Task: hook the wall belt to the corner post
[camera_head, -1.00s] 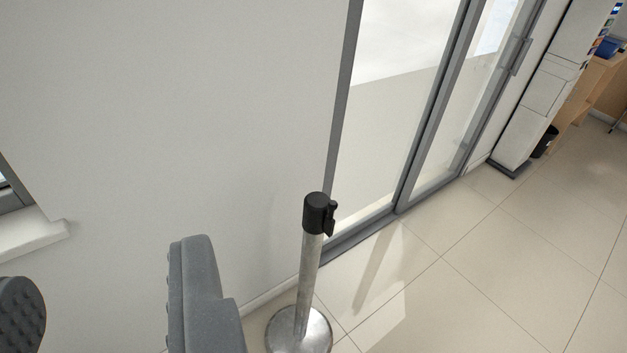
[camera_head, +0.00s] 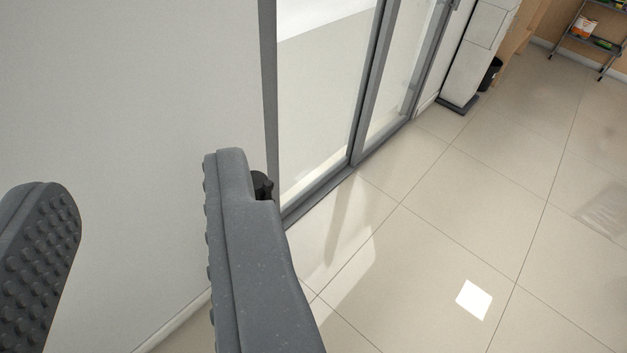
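My gripper (camera_head: 145,205) is open, with its two grey studded fingers wide apart. Only the pale wall and a strip of baseboard show between them, and no belt is in view. The post's black head (camera_head: 262,186) peeks out just right of the right finger's tip. The rest of the post and its base are hidden behind that finger. I cannot tell how far the finger is from the post.
A grey-framed glass door (camera_head: 335,100) stands behind the post. A white cabinet (camera_head: 478,50) and a black bin (camera_head: 490,74) are farther back, with a small shelf rack (camera_head: 598,32) at the top right. The tiled floor (camera_head: 440,230) on the right is clear.

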